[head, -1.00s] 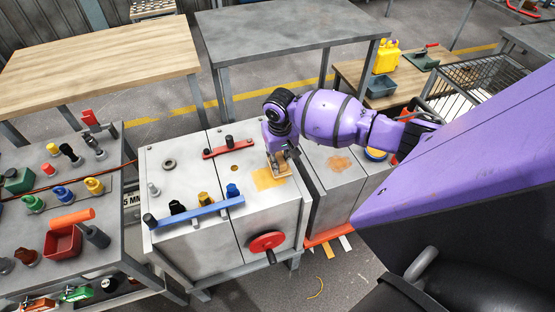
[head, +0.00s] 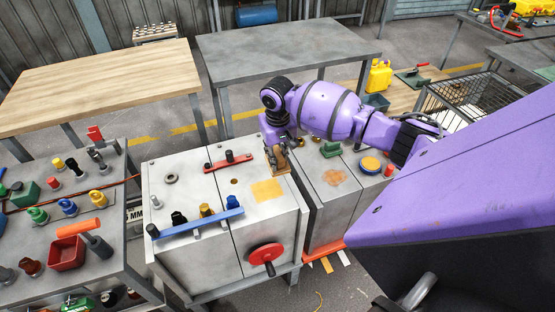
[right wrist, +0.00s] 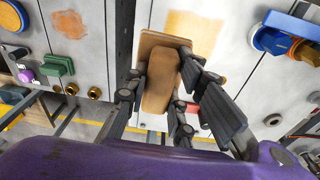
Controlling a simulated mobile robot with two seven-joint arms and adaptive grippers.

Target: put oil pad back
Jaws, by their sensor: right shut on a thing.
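The oil pad, a tan-brown block on a flat board, shows in the head view (head: 279,163) and the right wrist view (right wrist: 160,88). My right gripper (head: 275,150) is shut on its block, with dark fingers on both sides in the right wrist view. The pad is over the right rear part of the grey cabinet top (head: 210,180), beside a yellow-orange patch (head: 267,189). I cannot tell whether its underside touches the top. My left gripper is not in view.
The cabinet top carries a blue bar (head: 196,224), a red handle (head: 228,161) and several knobs. A red handwheel (head: 266,254) sticks out in front. A second cabinet with an orange stain (head: 335,178) stands to the right across a narrow gap. A crowded bench (head: 125,245) is at left.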

